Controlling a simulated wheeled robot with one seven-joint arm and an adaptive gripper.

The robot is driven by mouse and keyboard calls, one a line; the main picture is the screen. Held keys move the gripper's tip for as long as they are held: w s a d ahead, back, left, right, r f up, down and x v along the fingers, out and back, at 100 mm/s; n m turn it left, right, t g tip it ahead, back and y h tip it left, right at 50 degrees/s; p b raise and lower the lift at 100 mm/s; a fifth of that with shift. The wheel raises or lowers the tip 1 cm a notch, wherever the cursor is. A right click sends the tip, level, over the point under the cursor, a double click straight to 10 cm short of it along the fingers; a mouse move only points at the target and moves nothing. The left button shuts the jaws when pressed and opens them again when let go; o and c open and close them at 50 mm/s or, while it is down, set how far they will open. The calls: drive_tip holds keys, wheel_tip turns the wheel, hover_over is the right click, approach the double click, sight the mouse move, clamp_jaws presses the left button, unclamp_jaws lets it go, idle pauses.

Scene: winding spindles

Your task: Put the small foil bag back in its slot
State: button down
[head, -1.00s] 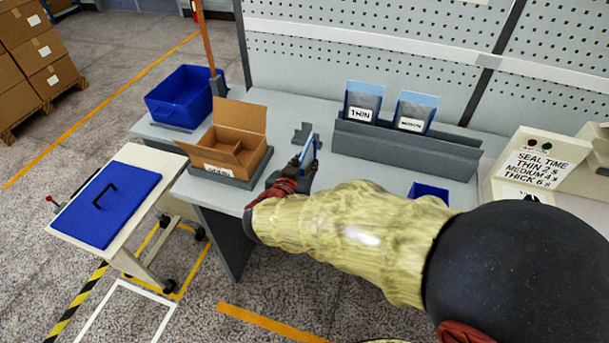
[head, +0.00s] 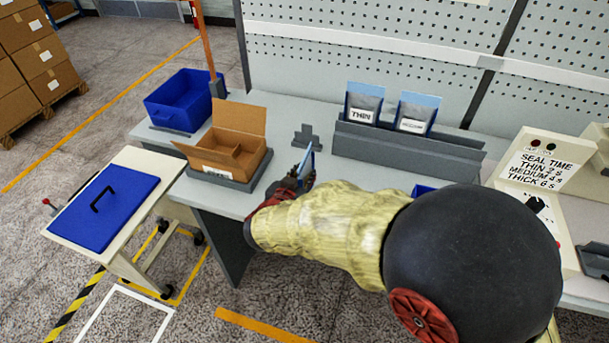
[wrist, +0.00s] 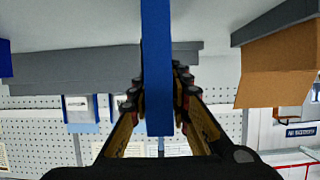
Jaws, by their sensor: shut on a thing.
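My gripper (head: 297,180) is shut on a flat blue item, which I take to be the small foil bag (head: 306,160). It stands upright above the bench, left of the rack. In the wrist view the bag (wrist: 157,40) shows edge-on as a blue strip between my fingers (wrist: 158,90); its face and label are hidden. The long grey slotted rack (head: 400,152) holds two grey foil bags with blue tops, one marked THIN (head: 362,112) and one apparently marked MEDIUM (head: 413,120). The rack's right part shows no bag.
An open cardboard box (head: 238,145) sits in a grey tray left of my gripper. A grey cross-shaped piece (head: 306,138) lies behind the bag. A blue bin (head: 182,97) is at the far left. A sealer (head: 540,165) stands right; my arm hides part of the bench front.

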drive_tip(key=c, duration=1.7)
unclamp_jaws()
drive_tip(key=shift+o, duration=0.2)
drive_tip(key=shift+r+p, duration=0.2)
drive_tip(key=shift+p, duration=0.2)
drive_tip(key=p+v, duration=0.2)
drive_tip(key=v, duration=1)
